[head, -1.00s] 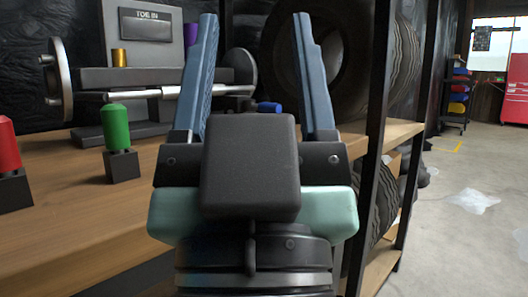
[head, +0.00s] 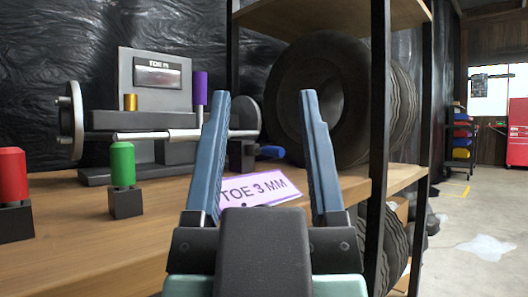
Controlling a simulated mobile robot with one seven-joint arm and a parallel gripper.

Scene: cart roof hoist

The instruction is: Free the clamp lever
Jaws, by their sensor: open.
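A short blue handle (head: 270,152), which looks like the clamp lever, sticks out to the right of a dark block (head: 240,155) at the right end of a bench fixture. The silver rod (head: 155,135) of the fixture runs past it. My gripper (head: 264,100) is open and empty, its two blue-grey fingers pointing up in the picture. The blue handle shows between the fingers, beyond them, with no visible contact. A pink tag reading "TOE 3 MM" (head: 250,190) lies below the handle, partly hidden by my fingers.
The fixture has a "TOE IN" panel (head: 158,73), a gold knob (head: 130,102) and a purple cylinder (head: 200,88). Green (head: 122,163) and red (head: 12,175) pegs stand left on the wooden bench (head: 75,225). A black rack post (head: 379,140) and tyres (head: 320,100) stand right.

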